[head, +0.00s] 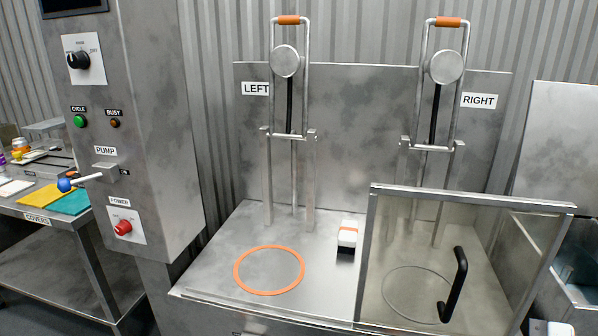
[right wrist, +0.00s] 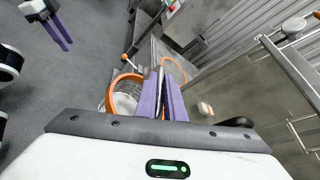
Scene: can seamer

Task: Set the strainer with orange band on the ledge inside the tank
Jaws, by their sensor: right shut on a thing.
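The strainer with the orange band (right wrist: 124,97) shows in the right wrist view, just left of my right gripper's fingers. It has a round orange rim and a pale basket. My right gripper (right wrist: 164,76) has its purple fingers shut on the strainer. My left gripper (right wrist: 62,34) shows in the top left of the right wrist view, over the grey floor and apart from the strainer; its finger gap is unclear. Neither gripper nor the strainer shows in the head view. At the head view's right edge is a metal basin (head: 578,262), possibly the tank; no ledge can be made out.
The steel worktop has a flat orange ring (head: 268,271) under the LEFT lever. A clear framed guard (head: 466,250) with a black handle (head: 458,285) covers the right station. The covers table (head: 75,228) is left.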

